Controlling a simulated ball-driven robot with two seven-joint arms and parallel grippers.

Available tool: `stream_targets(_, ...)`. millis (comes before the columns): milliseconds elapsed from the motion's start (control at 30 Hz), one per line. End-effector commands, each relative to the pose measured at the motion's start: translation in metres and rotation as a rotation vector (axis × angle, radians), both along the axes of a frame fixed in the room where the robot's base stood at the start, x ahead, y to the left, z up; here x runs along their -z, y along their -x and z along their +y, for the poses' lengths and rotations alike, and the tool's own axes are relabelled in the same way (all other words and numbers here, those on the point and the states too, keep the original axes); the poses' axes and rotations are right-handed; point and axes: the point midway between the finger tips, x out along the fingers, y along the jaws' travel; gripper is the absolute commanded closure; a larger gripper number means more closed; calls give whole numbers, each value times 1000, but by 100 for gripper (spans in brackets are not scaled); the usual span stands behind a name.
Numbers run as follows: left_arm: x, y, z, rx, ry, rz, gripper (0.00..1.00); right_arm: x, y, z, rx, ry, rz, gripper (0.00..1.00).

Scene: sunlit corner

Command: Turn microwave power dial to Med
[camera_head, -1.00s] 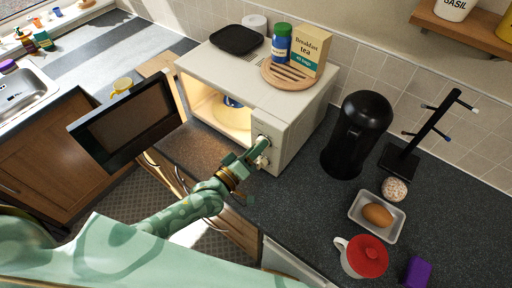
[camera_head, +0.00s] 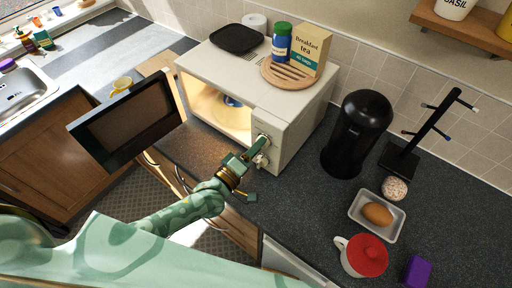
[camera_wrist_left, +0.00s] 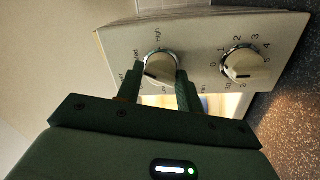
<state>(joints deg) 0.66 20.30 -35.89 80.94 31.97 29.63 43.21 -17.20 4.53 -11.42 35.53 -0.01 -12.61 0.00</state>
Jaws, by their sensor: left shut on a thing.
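The cream microwave (camera_head: 290,135) stands on the dark counter with its door (camera_head: 130,120) swung open to the left and its inside lit. My left gripper (camera_head: 261,146) reaches its control panel from the front. In the left wrist view my left gripper (camera_wrist_left: 160,88) has one finger on each side of the power dial (camera_wrist_left: 160,67) and is shut on it. The "High" and "Med" labels show beside this dial; other labels are partly hidden. A dark mark lies on the dial's lower left, and its exact setting is unclear. My right gripper is out of view.
A second, numbered dial (camera_wrist_left: 243,66) sits close beside the power dial; it also shows in the head view (camera_head: 261,160). A round board (camera_head: 288,75) with a tea box (camera_head: 308,50) and a blue jar (camera_head: 281,45) lies on the microwave. A black canister (camera_head: 356,135) stands to its right.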

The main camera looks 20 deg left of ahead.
Motion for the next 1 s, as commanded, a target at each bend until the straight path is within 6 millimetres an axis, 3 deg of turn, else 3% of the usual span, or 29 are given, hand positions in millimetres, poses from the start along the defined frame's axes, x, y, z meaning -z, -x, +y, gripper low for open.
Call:
stream_targets(33,3,1,1,0,-5,6,86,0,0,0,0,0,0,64)
stream_targets(67,3,1,1,0,-5,6,61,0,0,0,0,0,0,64)
stream_targets(133,3,1,0,0,-5,6,44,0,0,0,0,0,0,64)
stream_targets(433,2,2,1,0,-4,3,44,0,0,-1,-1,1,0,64)
stream_targets(567,4,15,6,1,-4,5,44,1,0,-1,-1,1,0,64)
stream_targets(1000,13,118,48,1,-6,8,44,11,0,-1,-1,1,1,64)
